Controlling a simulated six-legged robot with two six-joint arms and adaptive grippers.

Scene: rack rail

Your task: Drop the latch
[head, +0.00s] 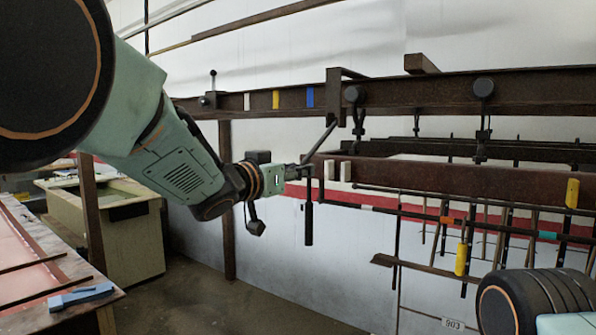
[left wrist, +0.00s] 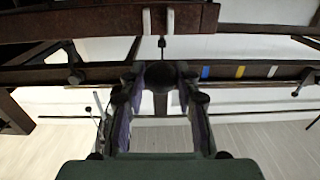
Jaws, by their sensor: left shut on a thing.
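The likely latch is a small upright lever with a black knob (head: 212,88) on the left part of the dark overhead rail (head: 430,95). It stands up from the rail. My left gripper (head: 306,177) is at the left end of the lower rusty beam (head: 460,182), well to the right of and below that lever. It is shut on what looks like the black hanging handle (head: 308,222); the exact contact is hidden. In the left wrist view the fingers (left wrist: 160,85) close around something dark. My right gripper is out of view.
White, yellow and blue marks (head: 276,99) are on the rail. Two trolley hangers (head: 483,90) carry the beam, with several hooks and rods below. A pale green tank (head: 125,240) and a table (head: 40,270) stand at left. The floor between is clear.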

